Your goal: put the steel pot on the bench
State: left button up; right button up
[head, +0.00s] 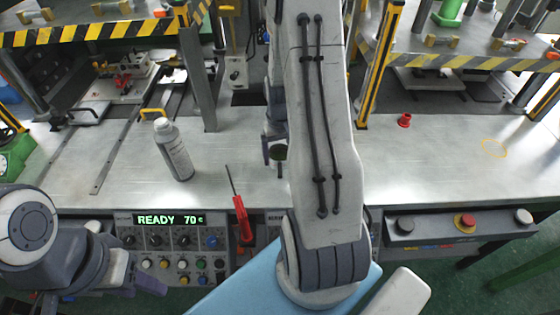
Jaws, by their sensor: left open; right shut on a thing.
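My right arm crosses the middle of the head view and hides much of the bench behind it. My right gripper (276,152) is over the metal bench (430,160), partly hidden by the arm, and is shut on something. A small dark round thing (279,153) shows at its fingers; I cannot tell whether it is part of the steel pot. No whole pot is visible. My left gripper (148,285) is at the lower left, in front of the control panel, open and away from the bench top.
A red-handled tool (242,218) with a thin rod is at the front edge. A small red piece (404,120) sits at the back right. The bench right of my arm is mostly clear. Striped press frames (380,65) stand behind.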

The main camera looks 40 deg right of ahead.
aim_at(280, 164)
jog(key=shift+f, duration=1.8)
jog(key=shift+f, duration=0.1)
jog(key=o, duration=1.2)
jog(key=shift+o, duration=0.2)
notch_tip(280, 164, up, 12)
jog(key=shift+b, duration=0.3)
